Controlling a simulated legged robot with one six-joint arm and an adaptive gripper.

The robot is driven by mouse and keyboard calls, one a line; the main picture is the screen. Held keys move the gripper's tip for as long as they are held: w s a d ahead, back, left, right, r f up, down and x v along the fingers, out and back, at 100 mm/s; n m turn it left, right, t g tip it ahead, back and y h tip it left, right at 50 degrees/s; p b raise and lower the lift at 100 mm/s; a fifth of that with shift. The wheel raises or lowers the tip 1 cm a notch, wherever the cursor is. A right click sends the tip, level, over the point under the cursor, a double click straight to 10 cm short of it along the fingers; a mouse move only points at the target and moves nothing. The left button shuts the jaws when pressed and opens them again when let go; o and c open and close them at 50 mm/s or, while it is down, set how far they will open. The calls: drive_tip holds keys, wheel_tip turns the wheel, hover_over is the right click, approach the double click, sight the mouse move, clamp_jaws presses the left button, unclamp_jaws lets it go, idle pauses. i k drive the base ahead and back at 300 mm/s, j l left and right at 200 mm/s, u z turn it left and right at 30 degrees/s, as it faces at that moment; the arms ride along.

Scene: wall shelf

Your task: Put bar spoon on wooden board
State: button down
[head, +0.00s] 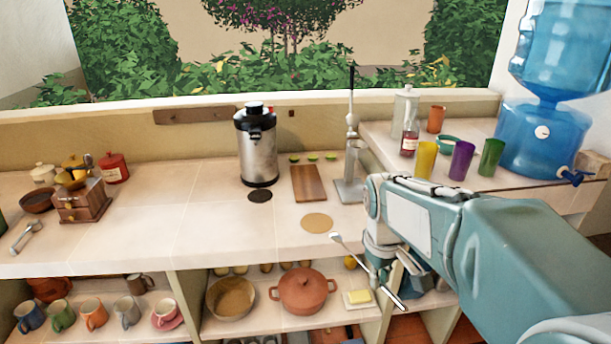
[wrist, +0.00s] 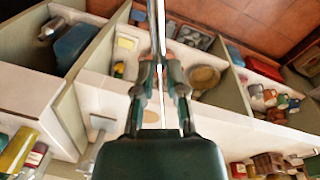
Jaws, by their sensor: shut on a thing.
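The bar spoon (head: 350,249) is a thin metal rod with a small bowl at its upper-left end. My gripper (head: 381,277) is shut on it, in front of the counter's front edge. The spoon slants down to the right, its other end below the gripper. In the wrist view the spoon (wrist: 158,30) runs between the fingers of my gripper (wrist: 160,67). The wooden board (head: 308,184) lies flat on the counter, back and left of my gripper, between the steel dispenser and the tap. Its top looks bare. The spoon is apart from it.
The steel dispenser (head: 257,148) and tap (head: 350,150) flank the board. A round cork mat (head: 317,223) lies in front of it. Coloured cups (head: 461,160) and a water jug (head: 545,120) stand right. A red pot (head: 302,291) sits on the shelf below.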

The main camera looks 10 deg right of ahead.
sight(311, 193)
drive_tip(key=i, duration=1.15)
